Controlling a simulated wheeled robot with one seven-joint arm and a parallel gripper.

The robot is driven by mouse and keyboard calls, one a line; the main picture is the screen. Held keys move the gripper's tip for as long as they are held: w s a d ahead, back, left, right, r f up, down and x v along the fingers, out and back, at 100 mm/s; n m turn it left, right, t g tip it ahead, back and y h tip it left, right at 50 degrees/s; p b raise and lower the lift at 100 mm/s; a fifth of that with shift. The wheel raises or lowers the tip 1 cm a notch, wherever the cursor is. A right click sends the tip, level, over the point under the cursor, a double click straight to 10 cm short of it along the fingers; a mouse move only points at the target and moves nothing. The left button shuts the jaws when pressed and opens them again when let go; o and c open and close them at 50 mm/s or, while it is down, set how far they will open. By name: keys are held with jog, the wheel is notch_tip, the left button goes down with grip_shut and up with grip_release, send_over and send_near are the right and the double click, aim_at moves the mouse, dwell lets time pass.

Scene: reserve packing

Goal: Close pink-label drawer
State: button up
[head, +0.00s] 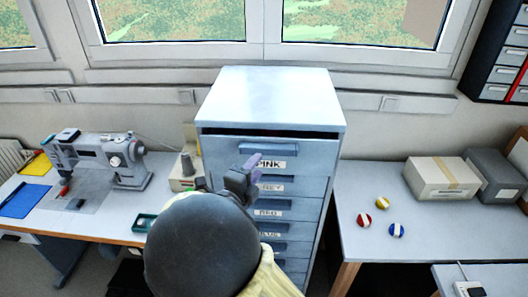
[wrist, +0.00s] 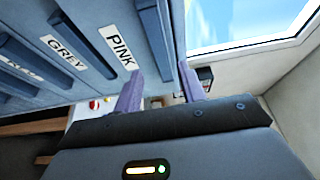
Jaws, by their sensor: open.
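The pink-label drawer (head: 222,152) is the top drawer of a blue-grey cabinet (head: 275,95). A dark gap shows along its upper edge, so it appears slightly open. Its bar handle (head: 268,149) sits above the PINK label. My gripper (head: 254,164) is in front of this drawer, its purple fingertips close to the label's left end. In the wrist view the PINK label (wrist: 119,46) and the handle (wrist: 153,35) lie ahead of the fingers. My gripper (wrist: 160,86) is open with nothing between the fingers. Whether a finger touches the drawer cannot be told.
Lower drawers carry GREY (head: 270,187) and RED (head: 268,212) labels; my arm partly hides the cabinet. A sewing machine (head: 95,158) stands on the left table. The right table (head: 365,180) holds three small balls (head: 381,203) and boxes (head: 440,180).

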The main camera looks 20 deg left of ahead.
aim_at(267, 154)
jog(key=w, duration=0.2)
jog(key=w+p, duration=0.1)
jog(key=w, duration=0.2)
jog(key=shift+w+d+p, duration=0.3)
jog(key=shift+d+p, duration=0.1)
jog(key=shift+f, duration=0.1)
grip_shut()
